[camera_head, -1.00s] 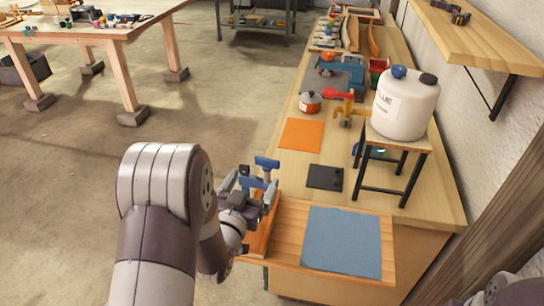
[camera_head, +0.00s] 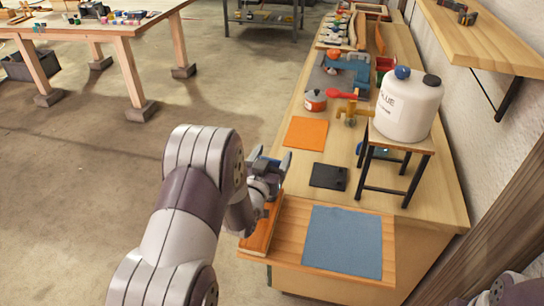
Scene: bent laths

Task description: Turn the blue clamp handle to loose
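The blue clamp (camera_head: 262,165) is at the left edge of the workbench, mostly hidden behind my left gripper. Only a bit of its blue shows between the fingers, so how its handle is turned cannot be seen. My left gripper (camera_head: 271,160) is at the clamp, with its two dark fingers spread apart on either side of the blue part. I cannot tell whether they touch it. My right gripper is out of view; only part of my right arm shows at the lower right corner.
A wooden board (camera_head: 262,232) lies along the bench's left edge, beside a blue-grey mat (camera_head: 342,242). A black pad (camera_head: 328,176), an orange mat (camera_head: 305,133) and a small stand with a white glue tank (camera_head: 406,108) are farther back.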

